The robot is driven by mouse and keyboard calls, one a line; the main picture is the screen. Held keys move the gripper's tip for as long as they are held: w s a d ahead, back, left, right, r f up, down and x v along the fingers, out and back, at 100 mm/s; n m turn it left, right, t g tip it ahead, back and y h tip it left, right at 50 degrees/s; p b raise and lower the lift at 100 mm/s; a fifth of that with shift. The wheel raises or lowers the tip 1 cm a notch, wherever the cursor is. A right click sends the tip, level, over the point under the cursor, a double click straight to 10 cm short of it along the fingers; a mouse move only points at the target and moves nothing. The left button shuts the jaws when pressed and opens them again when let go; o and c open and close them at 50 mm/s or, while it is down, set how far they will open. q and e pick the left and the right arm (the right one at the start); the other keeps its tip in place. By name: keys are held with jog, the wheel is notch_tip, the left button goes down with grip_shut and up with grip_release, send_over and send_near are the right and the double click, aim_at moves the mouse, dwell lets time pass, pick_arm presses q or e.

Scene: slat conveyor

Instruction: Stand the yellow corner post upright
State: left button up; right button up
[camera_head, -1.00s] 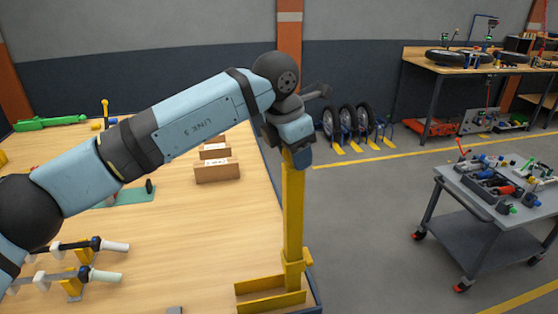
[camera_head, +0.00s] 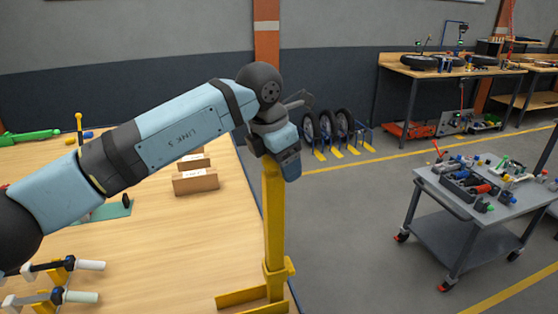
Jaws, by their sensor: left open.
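The yellow corner post (camera_head: 274,220) stands upright at the table's right edge. Its lower end is in a yellow bracket (camera_head: 240,298) that runs out of the bottom of the picture. My left gripper (camera_head: 289,167) is at the top of the post, just right of it, pointing down and open. The wrist partly covers the post's top end, and I cannot tell whether the gripper touches it. My right gripper does not show.
The wooden table (camera_head: 185,245) holds small cardboard boxes (camera_head: 196,181), a green mat (camera_head: 110,211) and white-handled tools (camera_head: 80,297). A grey cart (camera_head: 470,220) stands on the floor at right. The table's middle is mostly bare.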

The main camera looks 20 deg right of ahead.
pick_arm(q)
jog(key=shift+a+r, duration=0.35)
jog(key=b+v, duration=0.2)
jog(key=v, duration=1.1)
jog(key=shift+d, duration=0.25)
